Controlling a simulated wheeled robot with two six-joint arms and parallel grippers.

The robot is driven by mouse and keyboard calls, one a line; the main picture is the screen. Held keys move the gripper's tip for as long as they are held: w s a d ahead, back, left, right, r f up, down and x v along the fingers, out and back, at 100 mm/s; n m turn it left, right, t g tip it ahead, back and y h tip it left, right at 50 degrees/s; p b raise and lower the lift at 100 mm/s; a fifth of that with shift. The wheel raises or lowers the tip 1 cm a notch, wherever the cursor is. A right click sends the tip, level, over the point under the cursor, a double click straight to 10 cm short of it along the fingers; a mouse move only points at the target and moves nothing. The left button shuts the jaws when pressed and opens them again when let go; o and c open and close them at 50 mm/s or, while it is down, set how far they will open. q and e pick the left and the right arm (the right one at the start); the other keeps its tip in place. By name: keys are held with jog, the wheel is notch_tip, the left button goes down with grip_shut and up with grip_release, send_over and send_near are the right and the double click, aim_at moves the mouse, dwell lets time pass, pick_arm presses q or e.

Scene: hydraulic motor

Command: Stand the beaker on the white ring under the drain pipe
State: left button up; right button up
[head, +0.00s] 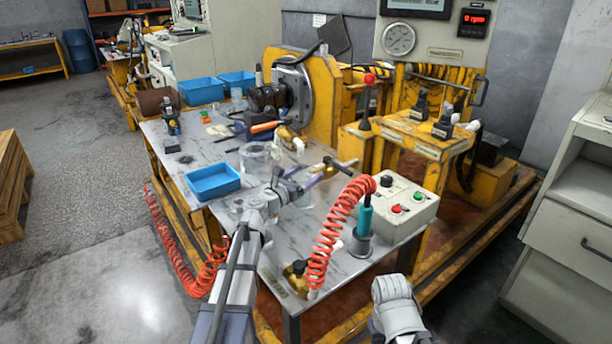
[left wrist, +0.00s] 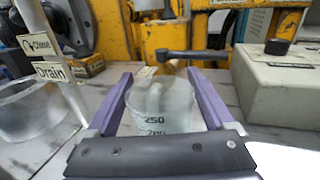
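The clear beaker (left wrist: 160,112), marked 250 and 200, sits between the purple fingers of my left gripper (left wrist: 165,88). The fingers lie against both of its sides, and its base is hidden. In the head view the left gripper (head: 322,178) is over the middle of the table, with the beaker (head: 299,194) partly hidden by it. A "Drain" label (left wrist: 53,72) hangs on a pale pipe at left in the wrist view. My right gripper is out of view.
A blue tray (head: 213,182) lies at the table's left edge. The control box (head: 405,208) and a red coiled hose (head: 338,222) are at right. Tools and the motor (head: 290,90) crowd the back. The table front (head: 285,255) has some bare surface.

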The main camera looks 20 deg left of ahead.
pick_arm(q)
jog(key=shift+o, duration=0.7)
jog(key=shift+r+p, duration=0.3)
jog(key=v, duration=1.2)
jog(key=shift+f, duration=0.1)
